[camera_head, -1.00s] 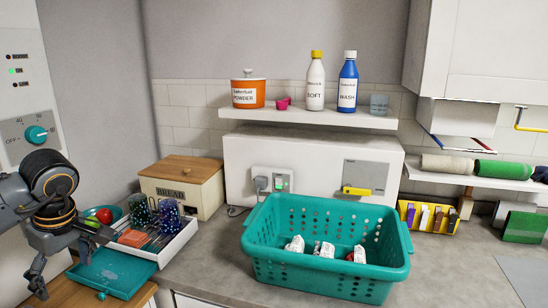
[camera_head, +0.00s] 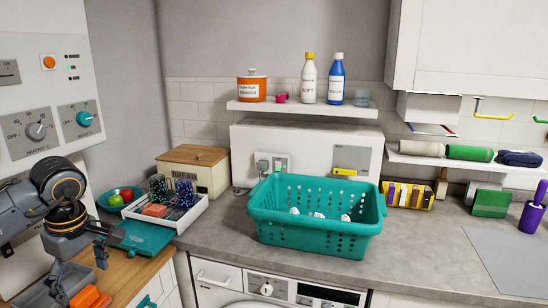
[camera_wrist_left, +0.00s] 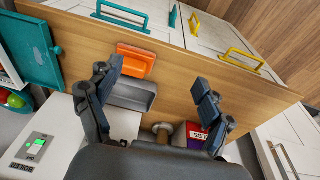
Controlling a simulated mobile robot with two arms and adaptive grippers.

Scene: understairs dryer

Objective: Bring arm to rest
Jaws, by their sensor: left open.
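My left arm comes in from the left in the head view. Its gripper (camera_head: 62,290) hangs fingers down at the lower left, near the wooden worktop. In the left wrist view the gripper's (camera_wrist_left: 157,84) two dark fingers stand wide apart with nothing between them. An orange block (camera_head: 92,298) lies just right of the gripper in the head view, and it also shows beside the left finger in the wrist view (camera_wrist_left: 136,60). A grey tray (camera_wrist_left: 132,95) is next to it. My right gripper is not in view.
A teal basket (camera_head: 315,243) holding white items stands on the grey counter. A white tray (camera_head: 189,222) with dotted cups and a teal board (camera_head: 143,237) lie near my left arm. A bread box (camera_head: 195,170) stands behind.

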